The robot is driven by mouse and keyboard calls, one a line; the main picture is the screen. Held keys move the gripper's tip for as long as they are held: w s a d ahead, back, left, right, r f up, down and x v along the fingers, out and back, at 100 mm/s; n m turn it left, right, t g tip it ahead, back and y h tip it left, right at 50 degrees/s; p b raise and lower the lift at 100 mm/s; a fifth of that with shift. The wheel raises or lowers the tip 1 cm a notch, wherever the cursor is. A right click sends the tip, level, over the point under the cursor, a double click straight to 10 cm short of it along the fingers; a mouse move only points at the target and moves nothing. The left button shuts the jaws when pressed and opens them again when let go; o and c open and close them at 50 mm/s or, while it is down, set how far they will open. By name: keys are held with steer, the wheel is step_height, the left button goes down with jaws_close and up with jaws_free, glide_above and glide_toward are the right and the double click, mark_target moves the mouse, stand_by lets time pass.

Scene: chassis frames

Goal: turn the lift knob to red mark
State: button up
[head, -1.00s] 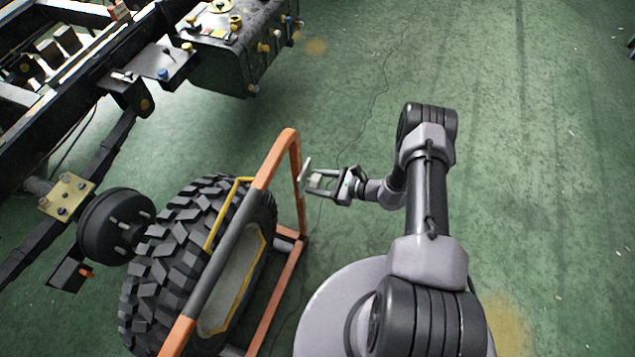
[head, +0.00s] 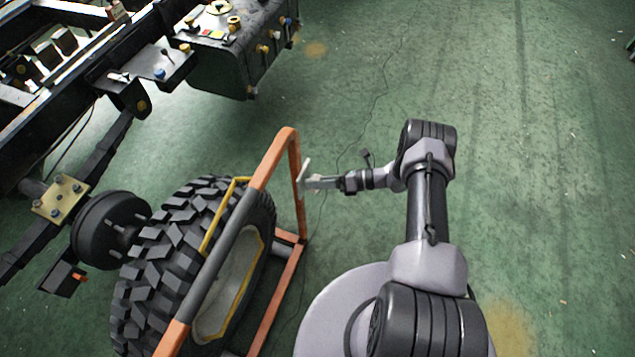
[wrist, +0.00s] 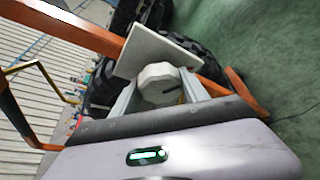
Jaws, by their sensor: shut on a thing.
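The lift knob (wrist: 158,76) is a pale, many-sided knob with a dark line on its face, in the middle of the wrist view. It sits in front of a pale square plate (wrist: 152,47), which shows nearly edge-on in the head view (head: 305,171). My gripper (head: 318,183) reaches left to the plate at the orange frame. Its two fingers lie on either side of the knob, shut on it. In the head view the fingers show edge-on and largely cover the knob. I cannot make out a red mark on the plate in either view.
The orange stand (head: 274,160) holds a large black tyre (head: 166,258) left of my gripper. A dark vehicle chassis (head: 62,120) with a black tank (head: 228,65) lies at the upper left. A thin cable (head: 372,112) runs over the green floor, which is clear at right.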

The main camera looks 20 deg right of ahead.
steer(key=m+y, duration=0.2)
steer(key=m, duration=0.2)
steer(key=shift+f+g, duration=0.1)
steer(key=shift+g, duration=0.3)
steer(key=shift+m, duration=0.3)
steer(key=o, duration=1.4)
steer(key=shift+d, duration=0.1)
